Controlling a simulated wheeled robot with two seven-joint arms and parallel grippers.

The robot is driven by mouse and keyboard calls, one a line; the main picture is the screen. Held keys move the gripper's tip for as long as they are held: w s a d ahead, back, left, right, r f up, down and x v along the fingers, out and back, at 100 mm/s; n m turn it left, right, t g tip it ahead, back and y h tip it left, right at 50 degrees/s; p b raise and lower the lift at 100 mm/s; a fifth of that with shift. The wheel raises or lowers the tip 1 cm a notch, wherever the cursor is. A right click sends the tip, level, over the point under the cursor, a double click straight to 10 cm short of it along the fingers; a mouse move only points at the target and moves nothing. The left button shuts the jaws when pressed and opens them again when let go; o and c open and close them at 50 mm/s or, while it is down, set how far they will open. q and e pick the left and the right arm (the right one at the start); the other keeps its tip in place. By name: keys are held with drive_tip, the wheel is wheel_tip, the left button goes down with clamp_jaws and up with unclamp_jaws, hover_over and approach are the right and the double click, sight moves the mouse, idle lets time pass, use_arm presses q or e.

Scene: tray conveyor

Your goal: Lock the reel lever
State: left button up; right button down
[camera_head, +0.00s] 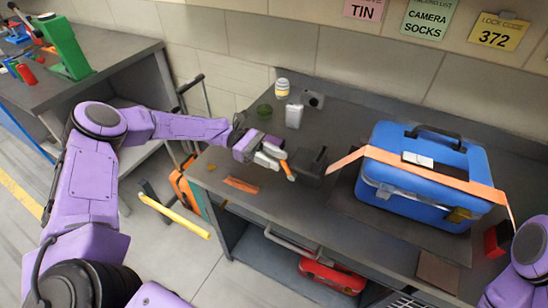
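The dark reel (311,162) sits on the grey bench, left of the blue case (425,170). An orange strap (430,173) runs from beside the reel over the case and down its right side. A short orange lever (287,170) sticks out at the reel's left side, tilted. My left gripper (276,155) is at this lever, with its grey fingers close to or touching it. I cannot tell whether the fingers grip it. Part of my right arm shows at the right edge; its gripper is out of view.
A striped jar (282,87), a white container (293,115), a green cup (264,111) and a small dark box (313,99) stand behind my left gripper. An orange strip (241,185) lies near the bench's left edge. A red block (496,239) is right of the case.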

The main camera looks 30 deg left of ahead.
use_arm(q)
drive_tip(key=a+b, duration=0.1)
drive_tip(key=a, duration=0.2)
drive_tip(key=a+b, duration=0.1)
drive_tip(key=a, duration=0.2)
drive_tip(key=a+b, duration=0.1)
drive_tip(key=a, duration=0.3)
drive_tip(key=shift+w+r, duration=0.15)
drive_tip(key=shift+r, duration=0.25)
drive_tip(key=shift+a+r, duration=0.15)
drive_tip(key=shift+a, duration=0.1)
